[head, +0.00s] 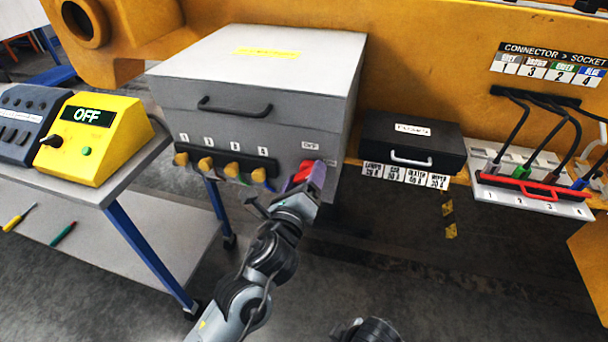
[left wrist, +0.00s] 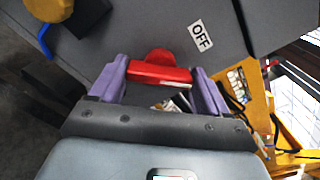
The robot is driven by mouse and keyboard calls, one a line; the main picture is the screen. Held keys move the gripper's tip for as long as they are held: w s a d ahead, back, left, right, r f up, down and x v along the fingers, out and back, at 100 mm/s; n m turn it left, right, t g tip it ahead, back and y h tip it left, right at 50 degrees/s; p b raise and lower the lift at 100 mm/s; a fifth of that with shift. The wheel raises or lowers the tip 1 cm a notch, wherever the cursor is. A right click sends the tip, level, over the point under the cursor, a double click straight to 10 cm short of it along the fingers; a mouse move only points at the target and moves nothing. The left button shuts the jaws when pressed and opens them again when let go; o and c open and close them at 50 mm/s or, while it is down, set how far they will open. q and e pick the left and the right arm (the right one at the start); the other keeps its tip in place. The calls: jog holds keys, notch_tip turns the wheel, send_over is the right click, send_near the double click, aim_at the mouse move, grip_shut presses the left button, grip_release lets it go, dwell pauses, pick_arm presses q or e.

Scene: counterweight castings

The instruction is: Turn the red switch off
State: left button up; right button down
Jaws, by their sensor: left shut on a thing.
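The red switch (head: 302,171) is on the front of the large grey box (head: 240,101), at the right end, below a white OFF label (head: 310,146). My left gripper (head: 309,178) reaches up to it from below and hides part of it. In the left wrist view the red handle (left wrist: 158,73) lies between the two purple fingers of my left gripper (left wrist: 160,82), which is shut on it. The OFF label (left wrist: 200,35) shows there beyond the handle, to the right. My right gripper is not in view.
Several yellow knobs (head: 232,170) sit left of the switch on the same box. A yellow control box (head: 98,138) with an OFF display stands on the left cart. A black case (head: 413,142) and a connector panel (head: 530,180) are to the right.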

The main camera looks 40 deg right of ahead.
pick_arm(q)
jog(key=n+p, duration=0.3)
jog(key=n, duration=0.2)
jog(key=shift+r+n, duration=0.1)
jog(key=shift+n, duration=0.2)
jog(key=shift+n+p, duration=1.4)
jog(key=shift+n, duration=0.4)
jog(key=shift+f, duration=0.2)
jog(key=o, duration=1)
jog(key=shift+a, duration=0.1)
jog(key=p+v, duration=0.2)
jog(key=v, duration=0.8)
jog(key=shift+s+a, duration=0.15)
jog(key=shift+a, duration=0.1)
